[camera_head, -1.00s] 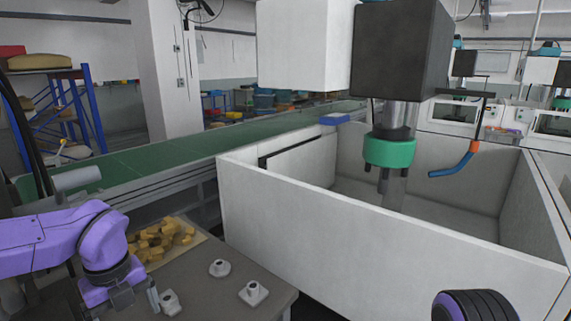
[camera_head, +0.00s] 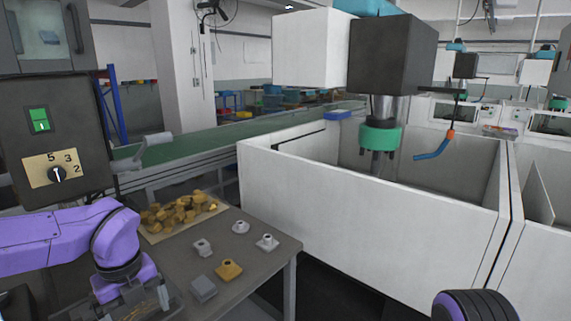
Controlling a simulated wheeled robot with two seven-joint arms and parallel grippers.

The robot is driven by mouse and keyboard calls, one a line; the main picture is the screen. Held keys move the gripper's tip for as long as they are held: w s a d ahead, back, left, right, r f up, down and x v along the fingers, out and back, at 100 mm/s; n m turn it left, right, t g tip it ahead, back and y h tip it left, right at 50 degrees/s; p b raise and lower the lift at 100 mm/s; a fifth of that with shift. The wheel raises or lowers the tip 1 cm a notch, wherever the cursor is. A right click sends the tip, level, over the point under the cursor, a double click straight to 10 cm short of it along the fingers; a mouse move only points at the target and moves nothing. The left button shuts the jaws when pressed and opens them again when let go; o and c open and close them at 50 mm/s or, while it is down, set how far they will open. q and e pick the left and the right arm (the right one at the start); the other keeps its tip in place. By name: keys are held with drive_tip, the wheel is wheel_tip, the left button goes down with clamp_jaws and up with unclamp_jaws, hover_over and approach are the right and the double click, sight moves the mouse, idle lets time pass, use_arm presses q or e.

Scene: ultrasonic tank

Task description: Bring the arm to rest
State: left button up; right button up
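My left arm comes in from the left edge in purple. My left gripper (camera_head: 142,300) is at the bottom left, low by the near left part of the grey table (camera_head: 270,262). Its fingers are small and partly cut off by the picture's bottom edge, so I cannot tell whether it is open or shut. I see nothing clearly held in it. Of my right arm only a dark, purple-ringed round link shows at the bottom right. My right gripper is out of view.
The table bears a tray of yellow-brown pieces (camera_head: 180,212), several grey parts (camera_head: 267,242) and a golden part (camera_head: 229,270). A white-walled tank (camera_head: 360,205) stands to the right, a dark control panel (camera_head: 55,140) at left, a green conveyor (camera_head: 215,138) behind.

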use_arm(q)
drive_tip(key=s+a+f+m+t+y, duration=0.1)
drive_tip(key=s+a+f+m+y, duration=0.15)
drive_tip(key=f+m, duration=0.4)
drive_tip(key=s+a+f+m+y, duration=0.2)
drive_tip(key=a+f+m+y, duration=0.1)
drive_tip(key=f+m, duration=0.4)
drive_tip(key=s+a+f+m+t+y, duration=0.1)
drive_tip(key=s+a+f+m+y, duration=0.15)
drive_tip(key=f+m, duration=0.45)
drive_tip(key=s+d+f+m+t+h, duration=0.1)
drive_tip(key=s+d+f+m+h, duration=0.15)
drive_tip(key=s+f+m, duration=0.55)
drive_tip(key=s+d+f+m+h, duration=0.2)
drive_tip(key=s+d+f+m, duration=0.1)
drive_tip(key=s+f+m, duration=0.55)
wheel_tip(320, 180, down, 8)
drive_tip(key=m+b, duration=0.2)
drive_tip(key=b, duration=0.8)
drive_tip(key=shift+s+f, duration=0.2)
drive_tip(key=shift+s, duration=0.25)
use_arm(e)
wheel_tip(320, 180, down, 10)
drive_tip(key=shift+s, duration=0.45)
